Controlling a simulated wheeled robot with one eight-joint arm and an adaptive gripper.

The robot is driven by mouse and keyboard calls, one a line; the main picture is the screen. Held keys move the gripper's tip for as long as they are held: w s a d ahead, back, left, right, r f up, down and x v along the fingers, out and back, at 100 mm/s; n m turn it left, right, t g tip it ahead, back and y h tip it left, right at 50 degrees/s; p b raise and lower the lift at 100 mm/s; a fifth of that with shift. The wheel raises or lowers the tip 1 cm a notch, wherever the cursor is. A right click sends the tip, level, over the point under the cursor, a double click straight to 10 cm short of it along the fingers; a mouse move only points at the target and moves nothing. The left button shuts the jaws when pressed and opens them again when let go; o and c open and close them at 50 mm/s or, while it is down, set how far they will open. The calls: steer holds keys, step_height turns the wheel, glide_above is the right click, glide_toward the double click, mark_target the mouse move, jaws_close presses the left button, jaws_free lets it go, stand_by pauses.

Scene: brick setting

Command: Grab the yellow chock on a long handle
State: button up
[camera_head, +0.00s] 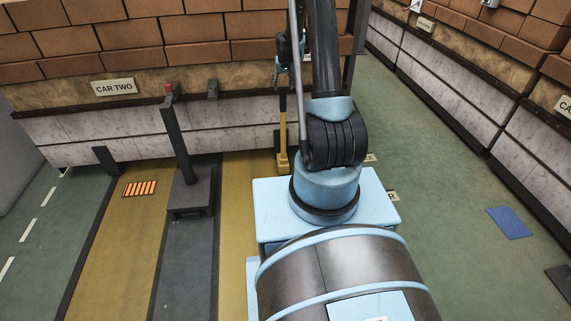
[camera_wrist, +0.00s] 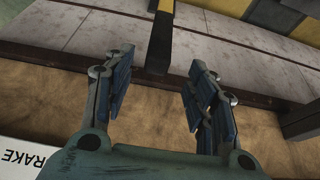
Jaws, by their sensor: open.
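The yellow chock (camera_head: 283,162) stands on the floor against the pale wall below the brick stack. Its long handle (camera_head: 282,126) rises upright, yellow low down and dark at the top. My gripper (camera_head: 284,62) is above the handle's top, partly hidden by my arm. In the wrist view my gripper (camera_wrist: 162,68) is open, with its two blue-padded fingers apart. The handle's dark end (camera_wrist: 161,42) shows between the fingertips, and its yellow part is at the top edge. No finger visibly touches the handle. The chock's base is not clearly seen in the wrist view.
The pale wall panels (camera_head: 110,138) carry brick stacks and a "CAR TWO" sign (camera_head: 114,87). A dark post on a block (camera_head: 190,190) stands left of the chock. An orange-striped grate (camera_head: 140,188) lies on the floor. A white sign (camera_wrist: 30,158) is beside the left finger.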

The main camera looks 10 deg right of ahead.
mark_target(283, 100)
steer(key=shift+x, duration=6.7)
steer(key=shift+w+d+r, duration=0.1)
jaws_close()
